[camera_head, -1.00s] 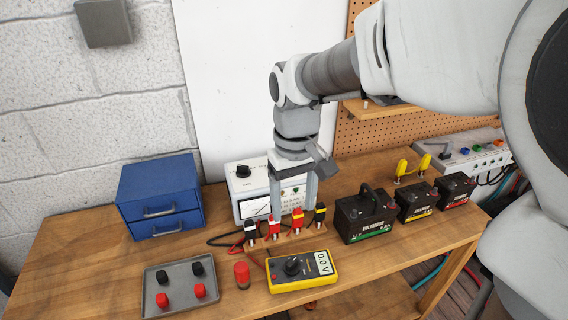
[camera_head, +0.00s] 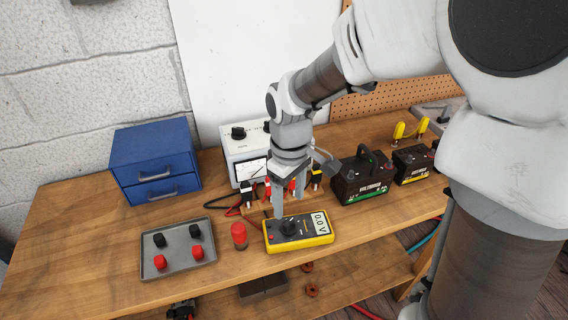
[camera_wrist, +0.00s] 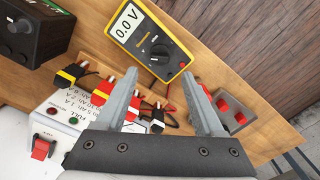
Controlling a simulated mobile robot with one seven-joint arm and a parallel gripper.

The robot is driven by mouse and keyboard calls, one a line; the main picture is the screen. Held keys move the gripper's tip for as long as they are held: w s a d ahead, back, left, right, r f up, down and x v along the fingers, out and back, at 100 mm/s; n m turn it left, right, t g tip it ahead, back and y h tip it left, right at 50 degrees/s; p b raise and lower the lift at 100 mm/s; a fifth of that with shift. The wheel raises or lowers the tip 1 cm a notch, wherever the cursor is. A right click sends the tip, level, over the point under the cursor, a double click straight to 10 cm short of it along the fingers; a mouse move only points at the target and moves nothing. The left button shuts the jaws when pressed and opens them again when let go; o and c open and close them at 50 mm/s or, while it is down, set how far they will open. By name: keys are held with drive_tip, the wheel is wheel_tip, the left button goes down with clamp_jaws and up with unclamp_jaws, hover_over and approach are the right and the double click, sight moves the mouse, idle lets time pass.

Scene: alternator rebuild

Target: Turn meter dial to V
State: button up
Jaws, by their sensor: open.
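The meter is a yellow-framed multimeter (camera_head: 318,240) lying flat near the bench's front edge. Its screen (camera_head: 320,223) reads 0.0 V. Its round black dial (camera_head: 289,228) faces up; its exact pointer setting is too small to read. In the wrist view the dial (camera_wrist: 160,51) shows beyond and between my fingertips, with the screen (camera_wrist: 126,21) to its upper left. My gripper (camera_head: 291,207) is open and empty, fingers pointing down, just behind and above the dial. The fingers appear apart from the meter.
Behind my gripper stand several red and black clips (camera_head: 248,192) and a white test box (camera_head: 240,147). Black batteries (camera_head: 362,178) stand to the right. A red cylinder (camera_head: 239,233) and a grey tray (camera_head: 205,265) with knobs lie left. The blue drawers (camera_head: 160,135) stand back left.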

sight(289, 222)
wheel_tip(289, 222, down, 7)
drive_tip(key=shift+f+b, duration=0.1)
drive_tip(key=shift+b, duration=0.4)
clamp_jaws()
